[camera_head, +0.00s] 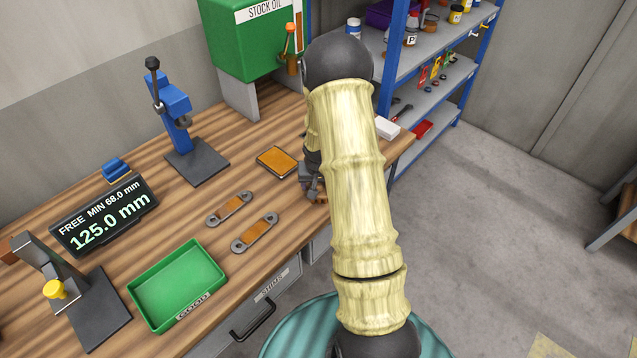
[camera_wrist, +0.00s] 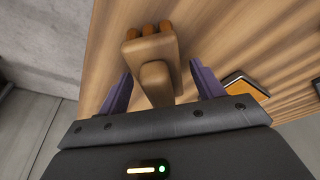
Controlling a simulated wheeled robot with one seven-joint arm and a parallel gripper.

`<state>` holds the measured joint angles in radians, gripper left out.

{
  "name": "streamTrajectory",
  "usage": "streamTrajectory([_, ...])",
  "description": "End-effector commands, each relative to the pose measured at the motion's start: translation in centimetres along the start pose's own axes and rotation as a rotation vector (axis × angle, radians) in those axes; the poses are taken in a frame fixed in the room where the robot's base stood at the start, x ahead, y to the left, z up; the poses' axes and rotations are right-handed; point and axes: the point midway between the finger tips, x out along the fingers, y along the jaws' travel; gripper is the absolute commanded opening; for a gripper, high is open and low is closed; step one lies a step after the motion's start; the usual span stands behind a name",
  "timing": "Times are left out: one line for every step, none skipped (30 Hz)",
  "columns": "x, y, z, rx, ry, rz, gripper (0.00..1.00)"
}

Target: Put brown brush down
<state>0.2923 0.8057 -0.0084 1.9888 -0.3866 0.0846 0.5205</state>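The brown brush (camera_wrist: 151,52) shows in the wrist view, a wooden block with a stubby handle and orange-brown rounded ends at its far side. It appears to rest on the wooden bench top (camera_wrist: 212,30). My gripper (camera_wrist: 160,70) is over it, with a purple finger on each side of the handle. Gaps show between the fingers and the handle, so the gripper looks open around it. In the head view my arm hides most of the gripper and brush, near the bench's front edge.
An orange-topped pad (camera_head: 277,161) lies left of my gripper. Two link plates (camera_head: 229,208) (camera_head: 254,233) and a green tray (camera_head: 178,286) are further left. A blue press (camera_head: 178,125) and a green stock oil box (camera_head: 248,45) stand behind. A blue shelf (camera_head: 398,50) is at the back right.

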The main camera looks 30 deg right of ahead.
Motion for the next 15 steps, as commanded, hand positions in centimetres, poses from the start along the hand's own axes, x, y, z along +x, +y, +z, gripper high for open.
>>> streamTrajectory([0.0, 0.0, 0.0, 0.000, 0.000, 0.000, 0.67])
streamTrajectory([0.0, 0.0, 0.0, 0.000, 0.000, 0.000, 0.67])
streamTrajectory([0.0, 0.0, 0.0, 0.000, 0.000, 0.000, 0.67])
streamTrajectory([0.0, 0.0, 0.0, 0.000, 0.000, 0.000, 0.67])
streamTrajectory([0.0, 0.0, 0.0, 0.000, 0.000, 0.000, 0.67])
streamTrajectory([-0.1, 0.0, 0.0, 0.000, 0.000, 0.000, 0.67])
streamTrajectory([-0.1, 0.0, 0.0, 0.000, 0.000, 0.000, 0.67])
streamTrajectory([-0.2, 0.0, -0.1, 0.000, 0.000, 0.000, 0.67])
streamTrajectory([-0.5, 0.0, -0.1, 0.000, 0.000, 0.000, 0.67])
streamTrajectory([-0.5, 0.0, -0.1, 0.000, 0.001, 0.000, 0.67])
streamTrajectory([-0.7, 0.0, -0.1, 0.001, 0.002, -0.001, 0.67])
streamTrajectory([-1.0, 0.0, -0.1, 0.001, 0.001, 0.000, 0.67])
streamTrajectory([-1.4, 0.0, -0.1, 0.001, 0.001, 0.000, 0.67])
streamTrajectory([-1.7, 0.0, -0.1, 0.001, 0.002, 0.000, 0.67])
streamTrajectory([-2.2, 0.0, -0.2, 0.001, 0.003, 0.000, 0.67])
